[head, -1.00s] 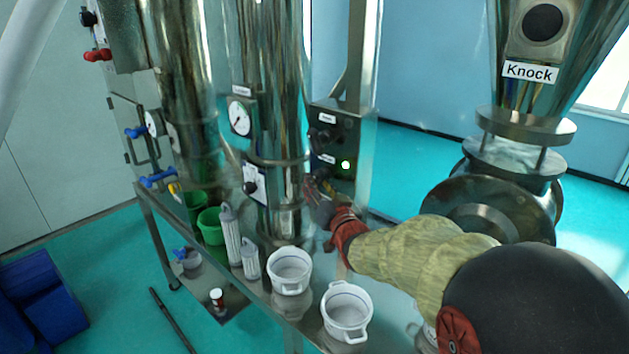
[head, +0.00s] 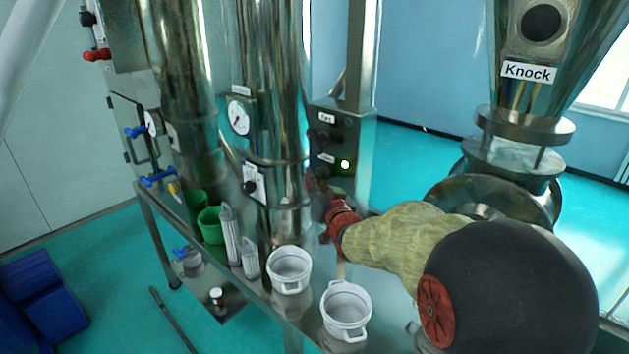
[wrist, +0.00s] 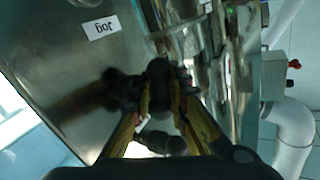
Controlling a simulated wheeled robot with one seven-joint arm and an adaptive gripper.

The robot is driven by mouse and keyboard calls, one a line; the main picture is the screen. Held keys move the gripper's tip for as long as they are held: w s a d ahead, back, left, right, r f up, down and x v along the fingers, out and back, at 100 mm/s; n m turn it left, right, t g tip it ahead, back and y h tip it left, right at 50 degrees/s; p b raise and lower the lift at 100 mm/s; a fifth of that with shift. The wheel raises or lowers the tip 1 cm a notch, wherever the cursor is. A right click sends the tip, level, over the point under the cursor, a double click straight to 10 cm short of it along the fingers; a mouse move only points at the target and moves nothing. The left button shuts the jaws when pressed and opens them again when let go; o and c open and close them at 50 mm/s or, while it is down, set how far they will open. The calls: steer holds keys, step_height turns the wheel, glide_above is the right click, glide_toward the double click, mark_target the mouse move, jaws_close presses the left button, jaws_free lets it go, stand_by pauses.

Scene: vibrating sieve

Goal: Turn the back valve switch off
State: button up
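A metal control panel (head: 357,148) on an upright post carries dark knobs (head: 322,136), small white labels and a lit whitish-green lamp (head: 345,164). No label that I can read names the back valve switch. My gripper (head: 316,188) reaches the panel's lower left part, partly lost against the dark metal. In the wrist view, the yellow fingers of my gripper (wrist: 162,92) stand on either side of a dark knob (wrist: 159,70). Whether they press on it is unclear. A "Jog" label (wrist: 102,28) shows upside down beside it, and another dark round part (wrist: 165,143) sits between the finger bases.
Tall steel cylinders with a pressure gauge (head: 238,117) stand left of the panel. White pots (head: 346,311), green cups (head: 210,225) and clear cylinders stand on the bench below. A steel hopper labelled "Knock" (head: 529,72) stands at right, close to my arm.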

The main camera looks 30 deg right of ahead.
jaws_close()
steer(key=shift+r+p, duration=0.1)
steer(key=shift+p, duration=0.25)
steer(key=shift+r+n+g+p, duration=0.2)
steer(key=shift+n+g+p, duration=0.3)
steer(key=shift+g+p, duration=0.6)
steer(key=n+g+p, duration=0.1)
steer(key=g+p, duration=0.1)
steer(key=p, duration=0.1)
steer(key=shift+p, duration=0.4)
steer(key=shift+s+f+n+g+p, duration=0.1)
steer(key=shift+f+n+g+p, duration=0.25)
steer(key=shift+g+p, duration=0.45)
steer(key=shift+g, duration=0.4)
steer(key=shift+n+g, duration=0.45)
steer(key=shift+g, duration=0.55)
steer(key=shift+s+n+g+h, duration=0.1)
steer(key=shift+n+g+h, duration=0.25)
steer(key=shift+g, duration=0.55)
steer(key=shift+d, duration=0.1)
